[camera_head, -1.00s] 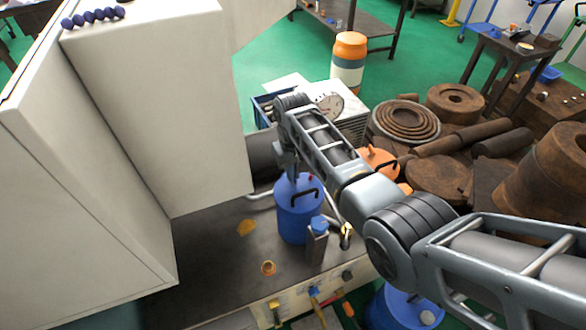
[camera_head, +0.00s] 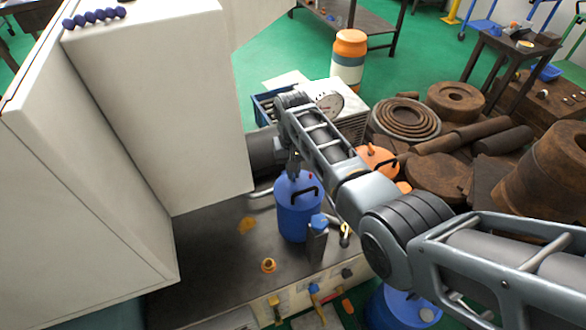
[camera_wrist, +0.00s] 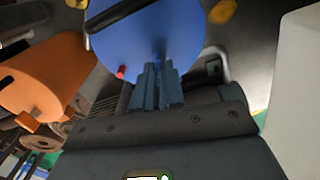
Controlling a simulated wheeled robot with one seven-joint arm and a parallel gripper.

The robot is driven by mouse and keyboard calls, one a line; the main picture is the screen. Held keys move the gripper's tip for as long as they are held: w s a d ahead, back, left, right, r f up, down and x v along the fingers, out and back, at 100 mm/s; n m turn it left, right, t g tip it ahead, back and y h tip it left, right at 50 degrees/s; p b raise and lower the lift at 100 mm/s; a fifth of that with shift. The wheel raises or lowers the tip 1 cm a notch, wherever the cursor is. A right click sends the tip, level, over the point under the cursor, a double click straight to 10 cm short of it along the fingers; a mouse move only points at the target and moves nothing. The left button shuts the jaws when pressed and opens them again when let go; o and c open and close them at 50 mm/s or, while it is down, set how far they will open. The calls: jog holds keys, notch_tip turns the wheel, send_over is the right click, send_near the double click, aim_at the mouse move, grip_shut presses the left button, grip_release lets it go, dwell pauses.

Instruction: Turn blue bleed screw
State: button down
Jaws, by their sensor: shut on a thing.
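A blue canister (camera_head: 296,222) with a black handle stands on the dark bench top; its round blue top (camera_wrist: 150,30) fills the upper middle of the wrist view. My gripper (camera_head: 293,172) points down at this top from above. In the wrist view its two narrow grey fingers (camera_wrist: 158,68) are close together against the blue top. They are shut on a small blue part, which I take for the blue bleed screw; the fingers hide most of it. A small red knob (camera_wrist: 121,72) sits on the top just left of the fingers.
A grey block with a blue cap (camera_head: 318,221) stands close in front of the canister. A large white cabinet (camera_head: 150,110) rises at the left. An orange container (camera_head: 376,160) and rusty round parts lie to the right. The bench front left is mostly clear.

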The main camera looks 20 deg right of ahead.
jog(key=c, duration=1.2)
grip_release()
jog(key=shift+c, duration=0.2)
jog(key=shift+r, duration=0.15)
notch_tip(320, 180, up, 8)
jog(key=shift+f, duration=0.2)
